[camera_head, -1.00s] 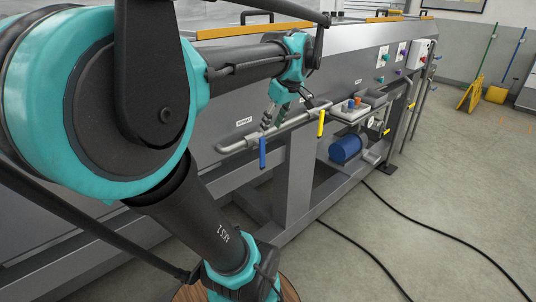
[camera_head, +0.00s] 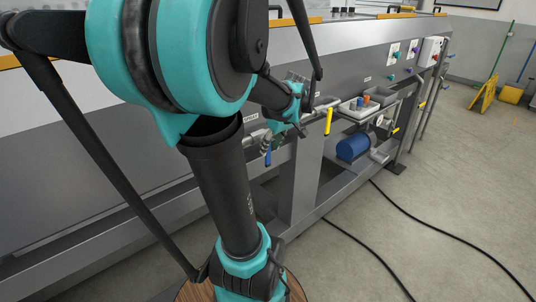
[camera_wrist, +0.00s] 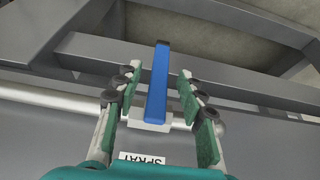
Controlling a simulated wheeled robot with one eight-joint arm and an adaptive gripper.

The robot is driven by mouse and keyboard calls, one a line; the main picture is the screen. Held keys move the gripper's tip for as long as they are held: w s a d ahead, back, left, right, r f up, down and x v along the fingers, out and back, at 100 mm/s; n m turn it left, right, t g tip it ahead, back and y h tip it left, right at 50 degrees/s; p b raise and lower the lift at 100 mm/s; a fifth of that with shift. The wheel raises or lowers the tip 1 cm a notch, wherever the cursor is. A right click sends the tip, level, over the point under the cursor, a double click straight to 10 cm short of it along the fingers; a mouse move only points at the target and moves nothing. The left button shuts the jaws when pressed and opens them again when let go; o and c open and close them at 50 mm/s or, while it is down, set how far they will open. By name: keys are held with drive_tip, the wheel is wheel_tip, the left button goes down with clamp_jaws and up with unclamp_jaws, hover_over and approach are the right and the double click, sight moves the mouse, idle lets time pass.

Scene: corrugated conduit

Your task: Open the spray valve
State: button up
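The spray valve's blue lever (camera_wrist: 158,84) stands between the two fingers of my gripper (camera_wrist: 158,90) in the wrist view, with a gap on each side. The lever joins a light valve body (camera_wrist: 150,122) on a grey pipe (camera_wrist: 50,100). A label reading SPRAY (camera_wrist: 142,158) is on the panel beside it. My gripper is open, its green-padded fingers spread around the lever. In the head view my gripper (camera_head: 272,142) is at the pipe, and the blue lever (camera_head: 268,158) hangs down there, partly hidden by the fingers and arm.
A second valve with a yellow lever (camera_head: 328,120) hangs on the same pipe to the right. A small shelf with knobs (camera_head: 362,106) and a blue motor (camera_head: 352,147) are further right. Black cables lie on the open floor (camera_head: 440,190).

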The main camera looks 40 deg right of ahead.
sight(269, 151)
drive_tip(key=shift+x, duration=2.25)
drive_tip(key=shift+c, duration=0.3)
clamp_jaws()
